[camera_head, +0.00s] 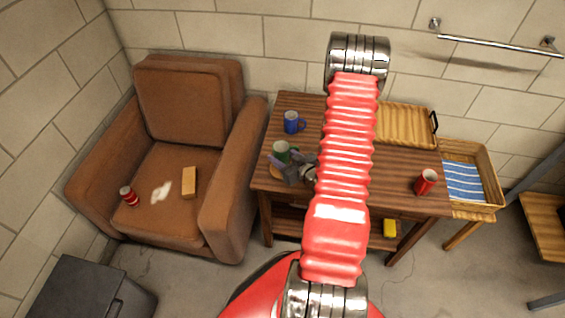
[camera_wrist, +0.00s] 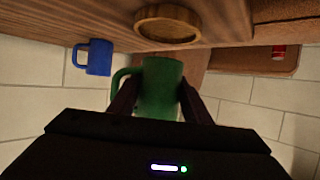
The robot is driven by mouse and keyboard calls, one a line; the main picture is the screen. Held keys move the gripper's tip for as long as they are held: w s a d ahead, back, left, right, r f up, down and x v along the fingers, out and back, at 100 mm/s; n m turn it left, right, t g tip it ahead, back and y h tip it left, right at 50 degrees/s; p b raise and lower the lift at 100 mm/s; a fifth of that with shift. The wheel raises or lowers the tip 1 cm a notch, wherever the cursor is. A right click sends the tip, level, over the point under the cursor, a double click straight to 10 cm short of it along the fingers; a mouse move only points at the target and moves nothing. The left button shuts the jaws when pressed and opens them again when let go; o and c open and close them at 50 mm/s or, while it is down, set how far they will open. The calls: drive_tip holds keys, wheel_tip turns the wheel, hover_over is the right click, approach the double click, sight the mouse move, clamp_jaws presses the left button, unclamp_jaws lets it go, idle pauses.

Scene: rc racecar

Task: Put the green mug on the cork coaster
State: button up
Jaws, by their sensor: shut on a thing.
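The green mug (camera_head: 281,149) is near the left edge of the wooden table, and it also shows in the wrist view (camera_wrist: 158,88) between my two dark fingers. My gripper (camera_head: 286,161) is shut on the mug. The round cork coaster (camera_wrist: 168,22) lies on the table, apart from the mug in the wrist view. In the head view only a sliver of the coaster (camera_head: 275,172) shows beside my gripper. I cannot tell exactly how high the mug is above the table.
A blue mug (camera_head: 292,122) stands behind the green one. A red can (camera_head: 426,181) stands at the table's right. A wooden tray (camera_head: 405,124) is at the back right. A brown armchair (camera_head: 186,105) with small items stands left of the table (camera_head: 390,187).

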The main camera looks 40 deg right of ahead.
drive_tip(key=shift+f, duration=2)
drive_tip(key=o, duration=1.2)
drive_tip(key=shift+f, duration=0.1)
drive_tip(key=shift+o, duration=0.2)
drive_tip(key=shift+s, duration=0.1)
drive_tip(key=v, duration=1.2)
